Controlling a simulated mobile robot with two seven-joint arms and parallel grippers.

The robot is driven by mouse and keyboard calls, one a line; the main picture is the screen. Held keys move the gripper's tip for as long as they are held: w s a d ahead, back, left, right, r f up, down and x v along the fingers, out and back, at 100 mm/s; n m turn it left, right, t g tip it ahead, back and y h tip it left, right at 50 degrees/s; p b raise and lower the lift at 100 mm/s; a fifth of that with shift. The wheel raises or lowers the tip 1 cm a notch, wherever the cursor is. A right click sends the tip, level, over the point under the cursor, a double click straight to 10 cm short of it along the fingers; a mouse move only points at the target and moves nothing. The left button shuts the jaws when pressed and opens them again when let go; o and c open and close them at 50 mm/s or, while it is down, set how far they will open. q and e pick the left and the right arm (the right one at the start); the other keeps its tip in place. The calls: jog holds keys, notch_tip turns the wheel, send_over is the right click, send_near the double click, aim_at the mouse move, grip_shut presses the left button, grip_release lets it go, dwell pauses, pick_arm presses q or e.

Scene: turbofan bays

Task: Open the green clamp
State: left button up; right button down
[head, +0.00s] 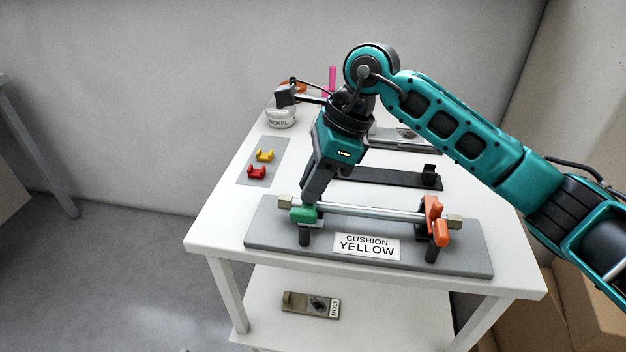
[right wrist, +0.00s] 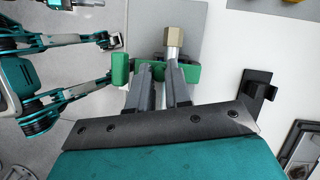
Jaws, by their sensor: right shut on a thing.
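The green clamp (head: 302,214) sits on the left post of the grey fixture plate (head: 275,234), around the left end of a metal tube (head: 370,212). My right gripper (head: 312,202) comes down on it from above. In the right wrist view the fingers (right wrist: 163,85) are shut on part of the green clamp (right wrist: 120,70), beside the tube's brass end nut (right wrist: 174,40). Whether the clamp is open or closed is hard to tell. An orange clamp (head: 436,225) holds the tube's right end. My left gripper is not in the head view.
A label reading "CUSHION YELLOW" (head: 366,246) is on the plate. A grey mat (head: 262,150) carries a yellow cushion (head: 265,155) and a red one (head: 257,172). A white "NICKEL" container (head: 281,117) and a black bracket (head: 390,177) stand behind. The table's front left is clear.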

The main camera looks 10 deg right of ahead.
jog(key=shift+w+d+r+m+g+y+p, duration=0.2)
jog(key=shift+w+r+m+g+y+p, duration=0.25)
jog(key=shift+g, duration=0.65)
jog(key=shift+w+d+r+m+g+y+b, duration=0.2)
jog(key=shift+w+g+y+b, duration=0.25)
jog(key=shift+g, duration=0.45)
jog(key=shift+w+d+r+m+g+y+b, duration=0.1)
jog(key=shift+w+r+g+y+b, duration=0.1)
jog(key=shift+w+g, duration=0.5)
jog(key=shift+s+g, duration=0.15)
jog(key=shift+g, duration=0.15)
jog(key=c, duration=1.1)
grip_release()
jog(key=shift+o, duration=0.2)
jog(key=v, duration=0.7)
jog(key=shift+d, duration=0.2)
jog(key=shift+r, duration=0.1)
